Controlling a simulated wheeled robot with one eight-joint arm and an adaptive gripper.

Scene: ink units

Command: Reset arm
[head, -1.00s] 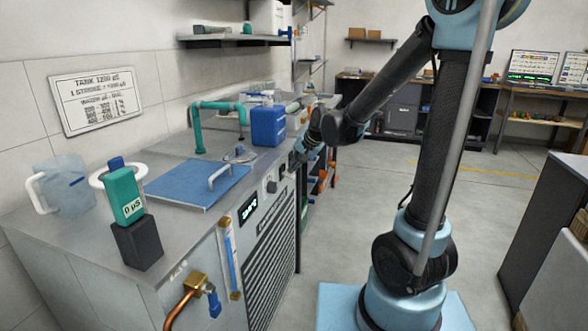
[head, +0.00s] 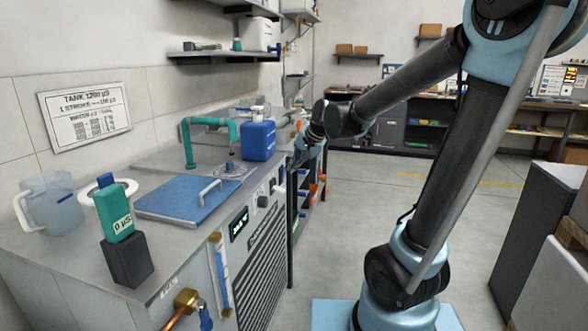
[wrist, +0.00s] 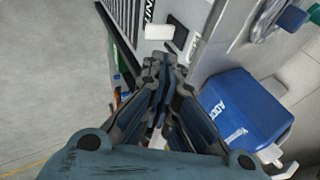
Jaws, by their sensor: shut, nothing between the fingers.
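My arm rises from its light blue base at the lower right of the head view, bends at the top and reaches left toward the counter. My gripper (head: 299,157) is at the far right end of the counter, beside its front side. It is small and dark there. In the wrist view my gripper (wrist: 159,68) has its dark fingers drawn together, with nothing held. A blue container (wrist: 245,112) lies to its right in that view, apart from the fingers. The same blue container (head: 258,141) stands on the counter in the head view.
The steel counter (head: 75,252) carries a blue lid (head: 180,200) with a handle, a green pipe (head: 187,145), a clear jug (head: 52,203) and a green meter (head: 117,222) on a black block. Shelves hang behind. Open floor (head: 390,200) lies right of the counter.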

